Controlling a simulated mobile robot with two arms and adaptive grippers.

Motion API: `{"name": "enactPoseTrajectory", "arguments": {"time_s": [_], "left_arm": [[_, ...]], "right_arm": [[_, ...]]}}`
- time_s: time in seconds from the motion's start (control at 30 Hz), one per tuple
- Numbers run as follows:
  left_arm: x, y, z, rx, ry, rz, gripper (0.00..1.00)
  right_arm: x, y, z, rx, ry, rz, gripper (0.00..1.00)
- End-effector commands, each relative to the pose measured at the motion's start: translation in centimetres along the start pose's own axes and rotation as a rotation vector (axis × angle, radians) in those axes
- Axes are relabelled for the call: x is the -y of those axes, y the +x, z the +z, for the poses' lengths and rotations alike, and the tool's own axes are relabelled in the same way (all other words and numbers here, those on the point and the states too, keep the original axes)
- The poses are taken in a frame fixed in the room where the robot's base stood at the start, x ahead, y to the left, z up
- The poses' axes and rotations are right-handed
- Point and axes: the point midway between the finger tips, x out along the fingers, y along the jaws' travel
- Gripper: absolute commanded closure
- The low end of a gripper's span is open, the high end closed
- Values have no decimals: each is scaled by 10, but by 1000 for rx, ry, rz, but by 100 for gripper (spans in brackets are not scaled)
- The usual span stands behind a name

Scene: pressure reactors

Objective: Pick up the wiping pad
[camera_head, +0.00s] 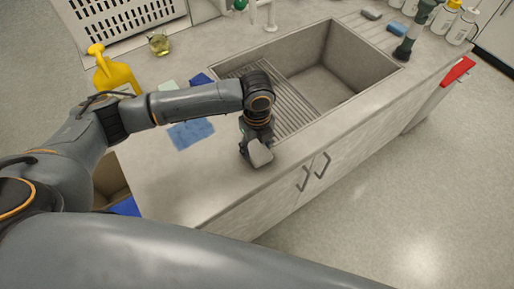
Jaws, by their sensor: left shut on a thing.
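My left gripper (257,152) points down over the counter at the front edge of the sink's ridged drainboard. It is shut on a small light grey piece (261,153), which looks like the wiping pad. The gripper hides part of it, and I cannot tell whether it touches the counter. A blue cloth (190,133) lies flat on the counter to the left of the gripper, apart from it. My right gripper is out of view.
The sink basin (331,77) is open and empty right of the gripper. A yellow watering can (113,75), a glass beaker (159,43) and a white rack (125,17) stand at the back left. Cabinet handles (322,165) project below the counter edge.

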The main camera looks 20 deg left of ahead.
Motion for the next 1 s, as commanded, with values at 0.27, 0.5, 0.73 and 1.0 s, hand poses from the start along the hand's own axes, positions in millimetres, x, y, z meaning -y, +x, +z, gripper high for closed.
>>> {"name": "enactPoseTrajectory", "arguments": {"time_s": [0.27, 0.5, 0.73, 1.0], "left_arm": [[-5, -45, -20, 1, 8, -6, 61], [-21, -91, -72, -1, 11, -5, 61], [-35, -112, -115, 0, 6, -2, 61], [-41, -121, -134, 1, 1, 0, 61]], "right_arm": [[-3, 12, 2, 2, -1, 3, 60], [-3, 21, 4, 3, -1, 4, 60], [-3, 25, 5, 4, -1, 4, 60], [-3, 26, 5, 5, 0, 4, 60]]}}
